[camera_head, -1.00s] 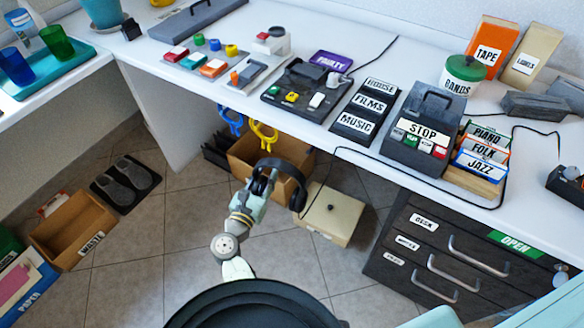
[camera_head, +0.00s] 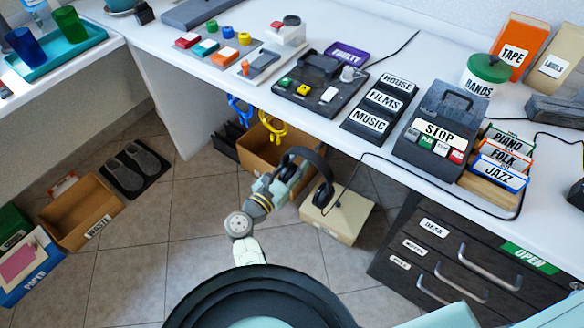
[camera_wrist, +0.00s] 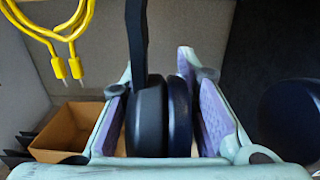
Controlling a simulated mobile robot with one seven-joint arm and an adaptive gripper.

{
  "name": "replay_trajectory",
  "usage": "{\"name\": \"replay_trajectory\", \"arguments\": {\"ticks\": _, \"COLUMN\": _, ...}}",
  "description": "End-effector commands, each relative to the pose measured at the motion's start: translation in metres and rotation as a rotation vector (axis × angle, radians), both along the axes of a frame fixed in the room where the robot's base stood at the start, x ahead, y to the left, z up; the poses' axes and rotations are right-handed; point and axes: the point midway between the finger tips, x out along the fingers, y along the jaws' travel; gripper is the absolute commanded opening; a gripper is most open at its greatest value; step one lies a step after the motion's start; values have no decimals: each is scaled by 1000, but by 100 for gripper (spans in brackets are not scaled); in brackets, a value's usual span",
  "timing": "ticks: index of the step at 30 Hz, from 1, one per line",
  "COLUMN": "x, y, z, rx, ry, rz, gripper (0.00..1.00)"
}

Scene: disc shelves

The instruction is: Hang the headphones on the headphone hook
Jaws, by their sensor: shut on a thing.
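The black headphones (camera_head: 316,160) are in my gripper (camera_head: 283,180), off the floor in front of the desk. In the wrist view, my gripper (camera_wrist: 163,115) is shut on one ear cup (camera_wrist: 148,122) of the headphones, with a purple-padded finger on each side. The headband rises from that cup, and the other dark cup (camera_wrist: 290,115) hangs free at the right. I cannot make out the headphone hook in either view.
Yellow cable (camera_head: 272,128) and blue cable (camera_head: 238,108) hang under the white desk (camera_head: 330,133) edge. Below are a cardboard box (camera_head: 258,155) and a beige box (camera_head: 338,218).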

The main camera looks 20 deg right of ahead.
Motion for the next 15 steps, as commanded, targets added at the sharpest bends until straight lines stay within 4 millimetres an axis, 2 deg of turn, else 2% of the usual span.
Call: {"name": "replay_trajectory", "arguments": {"ticks": 15, "x": 19, "y": -25, "z": -3, "rx": -1, "ry": -1, "rz": -1, "gripper": 0}}
